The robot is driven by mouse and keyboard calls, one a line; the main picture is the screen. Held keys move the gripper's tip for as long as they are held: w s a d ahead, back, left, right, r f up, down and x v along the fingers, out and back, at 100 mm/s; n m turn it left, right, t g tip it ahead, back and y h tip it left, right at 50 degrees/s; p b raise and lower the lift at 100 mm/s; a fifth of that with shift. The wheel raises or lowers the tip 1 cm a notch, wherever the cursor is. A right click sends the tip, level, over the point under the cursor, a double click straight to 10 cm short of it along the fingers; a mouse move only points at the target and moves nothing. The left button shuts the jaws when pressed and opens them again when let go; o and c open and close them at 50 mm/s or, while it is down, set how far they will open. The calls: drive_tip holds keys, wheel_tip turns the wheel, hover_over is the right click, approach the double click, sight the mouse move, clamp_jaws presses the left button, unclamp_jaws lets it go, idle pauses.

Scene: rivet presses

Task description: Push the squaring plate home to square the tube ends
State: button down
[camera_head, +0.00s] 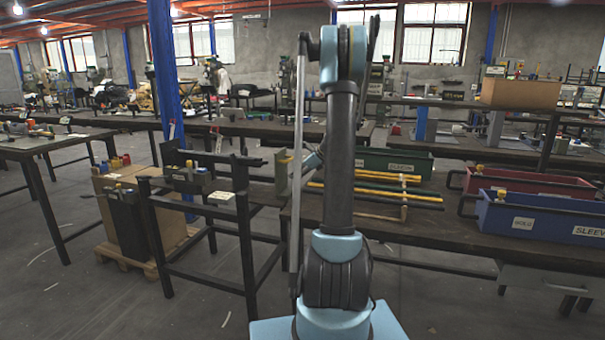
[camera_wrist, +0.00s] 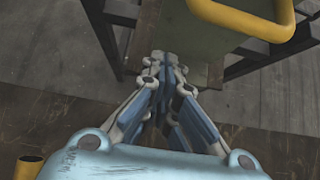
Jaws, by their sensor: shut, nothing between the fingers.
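My gripper (camera_wrist: 165,65) is shut and empty in the wrist view, its fingertips together. Just beyond and below the tips is a grey-green plate (camera_wrist: 208,35) with a thick yellow handle (camera_wrist: 240,18) at upper right; I take it for the squaring plate. I cannot tell whether the tips touch it. In the head view an upright plate with a yellowish edge (camera_head: 283,172) stands at the bench's left end, left of my arm. Yellow and dark tubes (camera_head: 385,193) lie on the bench, partly hidden behind my arm. My gripper is mostly hidden there, a light-blue part (camera_head: 314,158) showing.
A green bin (camera_head: 397,164), a red bin (camera_head: 525,184) and a blue bin (camera_head: 540,216) stand on the bench right of my arm. A dark metal stand (camera_head: 205,199) is to the left. A tan upright piece (camera_head: 403,200) stands by the tubes.

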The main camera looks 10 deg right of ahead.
sight(278, 183)
drive_tip(key=shift+w+a+f, duration=0.1)
drive_tip(key=shift+w+a, duration=0.3)
drive_tip(key=shift+a, duration=0.3)
drive_tip(key=shift+w+a+f, duration=0.1)
drive_tip(key=shift+w+a, duration=0.25)
drive_tip(key=shift+a, duration=0.3)
drive_tip(key=shift+w+a+f, duration=0.1)
drive_tip(key=shift+w+a, duration=0.3)
drive_tip(key=shift+a, duration=0.3)
drive_tip(key=shift+w, duration=0.1)
